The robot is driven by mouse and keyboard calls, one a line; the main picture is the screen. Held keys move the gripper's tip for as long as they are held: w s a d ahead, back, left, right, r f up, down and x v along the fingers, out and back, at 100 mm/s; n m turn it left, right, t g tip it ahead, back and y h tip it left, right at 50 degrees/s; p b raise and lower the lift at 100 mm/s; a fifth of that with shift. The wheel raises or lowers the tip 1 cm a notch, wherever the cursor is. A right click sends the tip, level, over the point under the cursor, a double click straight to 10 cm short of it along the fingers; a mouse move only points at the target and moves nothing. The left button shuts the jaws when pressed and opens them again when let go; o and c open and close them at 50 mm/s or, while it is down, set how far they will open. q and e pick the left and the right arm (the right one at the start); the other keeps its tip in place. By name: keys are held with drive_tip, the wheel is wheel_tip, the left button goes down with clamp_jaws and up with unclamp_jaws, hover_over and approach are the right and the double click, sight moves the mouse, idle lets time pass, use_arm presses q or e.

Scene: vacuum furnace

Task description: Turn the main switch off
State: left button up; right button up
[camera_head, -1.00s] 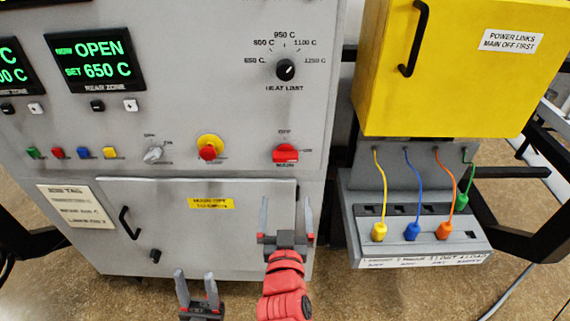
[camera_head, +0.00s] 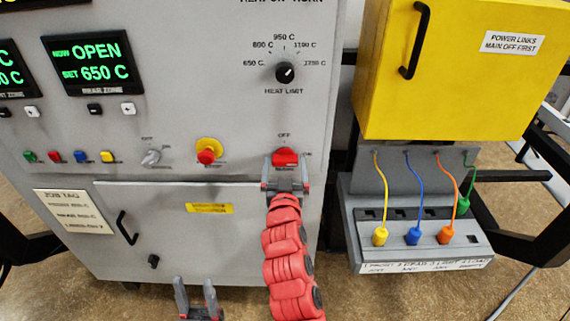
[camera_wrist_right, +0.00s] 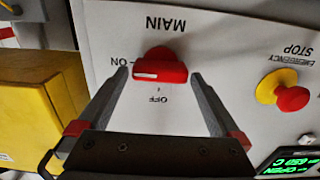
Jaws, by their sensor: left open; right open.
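The red main switch (camera_head: 285,157) is on the grey cabinet front. In the right wrist view the main switch (camera_wrist_right: 161,66) shows upside down, its handle lying level toward the ON mark, with OFF marked at a right angle to it. My right gripper (camera_head: 287,160) is open in front of the switch. Its fingers (camera_wrist_right: 158,78) reach to either side of the knob, with a gap visible on each side; whether they touch the panel I cannot tell. My left gripper (camera_head: 196,284) is open and empty, low in front of the cabinet door.
A yellow and red emergency stop (camera_head: 208,151) sits left of the switch, with a selector knob (camera_head: 151,157) further left. The heat limit dial (camera_head: 285,72) is above. A yellow box (camera_head: 450,80) and a socket panel (camera_head: 425,255) with coloured plugs stand to the right.

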drive_tip(key=c, duration=1.1)
drive_tip(key=shift+c, duration=0.2)
drive_tip(key=shift+n, duration=0.3)
drive_tip(key=n+b, duration=0.1)
drive_tip(key=n, duration=0.1)
drive_tip(key=shift+a+f+n, duration=0.1)
drive_tip(key=shift+n, duration=0.3)
drive_tip(key=n+b, duration=0.1)
drive_tip(key=n, duration=0.3)
drive_tip(key=shift+n, duration=0.3)
drive_tip(key=n, duration=0.4)
drive_tip(key=shift+a+n, duration=0.15)
drive_tip(key=shift+n, duration=0.15)
drive_tip(key=n, duration=0.5)
drive_tip(key=shift+f, duration=0.25)
drive_tip(key=shift+n, duration=0.3)
